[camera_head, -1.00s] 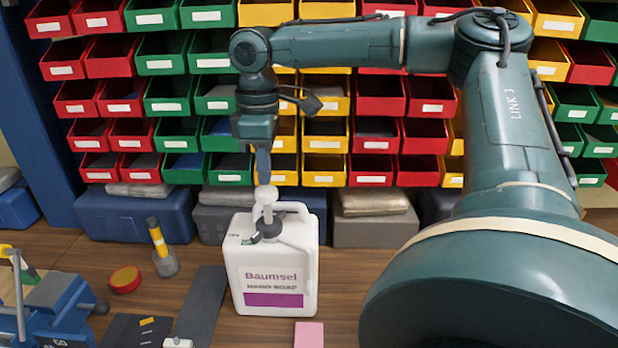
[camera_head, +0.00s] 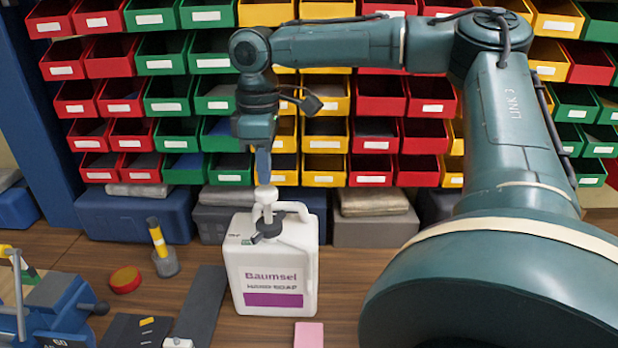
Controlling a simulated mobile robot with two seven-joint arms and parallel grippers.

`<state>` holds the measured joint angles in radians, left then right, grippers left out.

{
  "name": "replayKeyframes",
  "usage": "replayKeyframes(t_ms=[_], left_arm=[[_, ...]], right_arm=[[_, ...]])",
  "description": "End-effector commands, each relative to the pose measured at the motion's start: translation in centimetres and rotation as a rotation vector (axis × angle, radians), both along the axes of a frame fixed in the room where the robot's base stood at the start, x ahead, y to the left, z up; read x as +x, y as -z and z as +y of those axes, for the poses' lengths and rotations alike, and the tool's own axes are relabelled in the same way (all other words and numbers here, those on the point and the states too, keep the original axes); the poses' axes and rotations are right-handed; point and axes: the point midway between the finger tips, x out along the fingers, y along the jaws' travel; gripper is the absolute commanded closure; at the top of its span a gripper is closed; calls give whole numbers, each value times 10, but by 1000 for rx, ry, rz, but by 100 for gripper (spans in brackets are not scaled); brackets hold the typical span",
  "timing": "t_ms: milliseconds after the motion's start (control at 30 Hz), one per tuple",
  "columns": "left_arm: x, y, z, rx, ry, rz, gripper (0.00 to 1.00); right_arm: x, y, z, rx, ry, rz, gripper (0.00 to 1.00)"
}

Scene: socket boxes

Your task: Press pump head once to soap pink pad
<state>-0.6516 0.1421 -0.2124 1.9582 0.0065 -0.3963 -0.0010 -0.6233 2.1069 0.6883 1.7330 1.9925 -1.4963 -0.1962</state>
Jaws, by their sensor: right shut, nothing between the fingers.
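A white soap canister (camera_head: 268,262) with a purple label reading "Baumsel Hand Soap" stands upright on the wooden bench. Its white pump head (camera_head: 266,194) is at the top, with a dark nozzle part below it. My right gripper (camera_head: 263,180) points straight down, fingers shut and empty, with its tips right at the top of the pump head; they appear to touch it. The pink pad (camera_head: 309,335) lies flat on the bench in front of the canister, cut off by the bottom edge. My left gripper is out of view.
Rows of red, green and yellow bins (camera_head: 323,133) fill the back, with blue and grey cases (camera_head: 137,217) below. My right arm covers the right side.

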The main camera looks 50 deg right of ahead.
Motion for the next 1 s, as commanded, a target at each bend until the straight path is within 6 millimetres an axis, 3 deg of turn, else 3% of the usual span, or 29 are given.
replayKeyframes(t_ms=[367, 1000], left_arm=[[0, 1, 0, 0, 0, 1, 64], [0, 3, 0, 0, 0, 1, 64]], right_arm=[[0, 2, 0, -1, 0, 1, 100], [0, 26, 0, 0, 0, 1, 100]])
